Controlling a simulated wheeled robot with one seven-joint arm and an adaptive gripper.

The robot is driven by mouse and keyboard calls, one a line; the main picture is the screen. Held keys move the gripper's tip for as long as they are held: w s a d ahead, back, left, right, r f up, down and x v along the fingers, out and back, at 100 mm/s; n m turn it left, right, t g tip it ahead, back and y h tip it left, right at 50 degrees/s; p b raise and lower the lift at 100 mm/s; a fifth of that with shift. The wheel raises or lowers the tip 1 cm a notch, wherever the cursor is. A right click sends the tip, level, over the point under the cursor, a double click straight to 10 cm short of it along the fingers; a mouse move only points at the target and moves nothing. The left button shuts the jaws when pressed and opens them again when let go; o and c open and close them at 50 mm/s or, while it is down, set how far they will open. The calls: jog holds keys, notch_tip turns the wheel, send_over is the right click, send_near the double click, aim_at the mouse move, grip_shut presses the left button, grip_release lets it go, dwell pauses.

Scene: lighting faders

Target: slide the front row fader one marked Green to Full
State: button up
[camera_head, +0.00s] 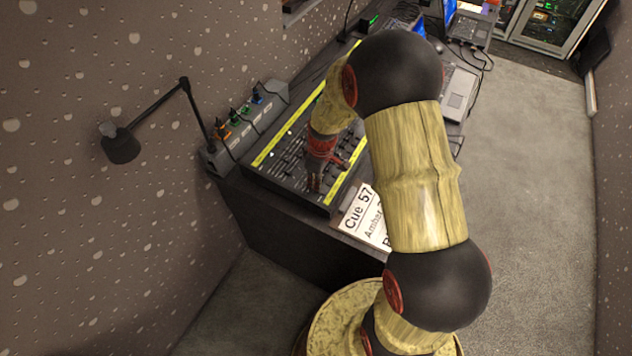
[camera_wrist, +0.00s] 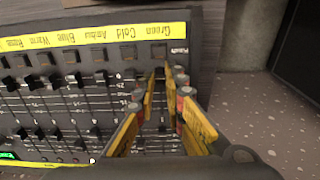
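The fader console (camera_head: 268,172) lies on the desk in the head view. In the wrist view its front yellow label strip (camera_wrist: 72,36) reads upside down, with Green at the right end beside Cold and Amber. My gripper (camera_wrist: 163,75) is over the Green column, pointing down at the front row. Its two fingers stand apart with a narrow gap between them. The Green fader's knob is largely hidden at the fingertips; I cannot tell whether they touch it. The neighbouring Cold knob (camera_wrist: 129,74) sits near the label end of its slot. In the head view my gripper (camera_head: 315,186) is above the console's near end.
A second row of fader knobs (camera_wrist: 60,133) lies further from the front label strip. A clipboard sheet reading "Cue 57" (camera_head: 366,214) lies beside the console. A desk lamp (camera_head: 122,147) and a box with coloured plugs (camera_head: 242,128) stand along the wall side.

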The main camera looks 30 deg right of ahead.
aim_at(300, 180)
grip_shut()
jog(key=shift+w+a, duration=0.1)
jog(key=shift+w+a+r, duration=0.1)
jog(key=shift+w+a, duration=0.4)
jog(key=shift+w, duration=0.3)
jog(key=shift+w+a+r, duration=0.1)
jog(key=shift+w+a, duration=0.45)
jog(key=shift+w, duration=0.25)
jog(key=shift+w+a+r, duration=0.1)
jog(key=shift+w+a, duration=0.4)
jog(key=shift+w, duration=0.3)
jog(key=shift+o, duration=1.3)
grip_release()
jog(key=shift+r+p, duration=1)
jog(key=shift+r, duration=0.25)
